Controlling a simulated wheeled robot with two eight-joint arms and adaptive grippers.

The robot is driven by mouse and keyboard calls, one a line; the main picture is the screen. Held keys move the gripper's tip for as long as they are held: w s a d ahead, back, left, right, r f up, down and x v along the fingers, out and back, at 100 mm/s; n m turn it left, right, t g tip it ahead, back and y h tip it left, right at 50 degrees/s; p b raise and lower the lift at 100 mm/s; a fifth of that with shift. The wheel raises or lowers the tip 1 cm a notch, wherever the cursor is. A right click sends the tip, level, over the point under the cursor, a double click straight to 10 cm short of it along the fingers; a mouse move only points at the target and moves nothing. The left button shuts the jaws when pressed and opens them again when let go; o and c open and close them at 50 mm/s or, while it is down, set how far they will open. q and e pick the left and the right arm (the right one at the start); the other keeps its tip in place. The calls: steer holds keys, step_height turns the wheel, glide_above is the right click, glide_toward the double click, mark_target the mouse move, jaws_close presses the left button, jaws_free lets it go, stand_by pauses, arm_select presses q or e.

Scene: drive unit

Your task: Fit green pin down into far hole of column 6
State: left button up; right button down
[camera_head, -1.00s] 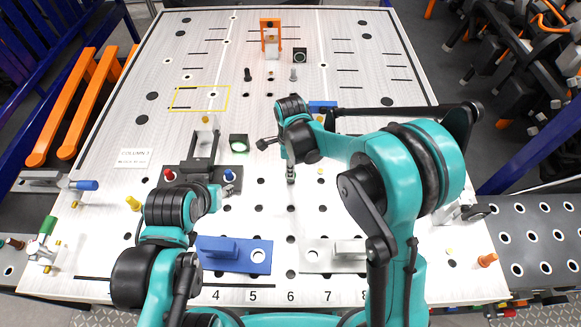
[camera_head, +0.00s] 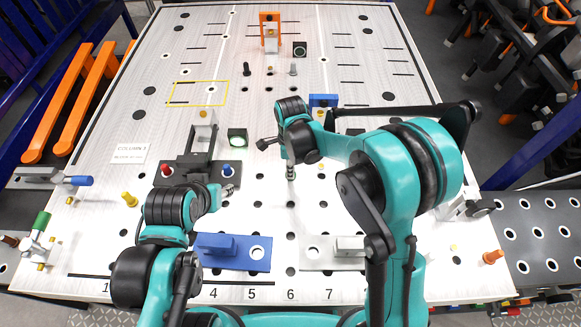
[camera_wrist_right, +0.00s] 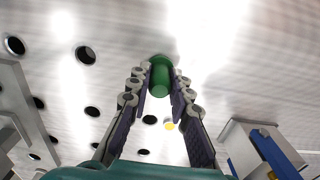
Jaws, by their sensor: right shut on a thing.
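The green pin (camera_wrist_right: 160,78) is held between the fingertips of my right gripper (camera_wrist_right: 160,92) in the right wrist view. The pin's far end is close to the white plate; I cannot tell whether it is in a hole. In the head view my right gripper (camera_head: 290,172) points down over the plate, roughly in line with the column 6 label (camera_head: 290,294). The pin is not clearly visible there. My left gripper (camera_head: 228,186) is low over the plate, beside the black fixture; its fingers are too small to judge.
A black fixture (camera_head: 190,165) with red and blue knobs stands left of my right gripper. A blue block (camera_head: 235,256) and a grey block (camera_head: 320,256) lie on the near side. An orange bracket (camera_head: 269,30) stands at the far edge.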

stand_by(0.3)
steer(key=c, duration=1.3)
jaws_free()
steer(key=shift+r, duration=0.1)
step_height(320, 180, up, 12)
steer(key=shift+f, duration=0.2)
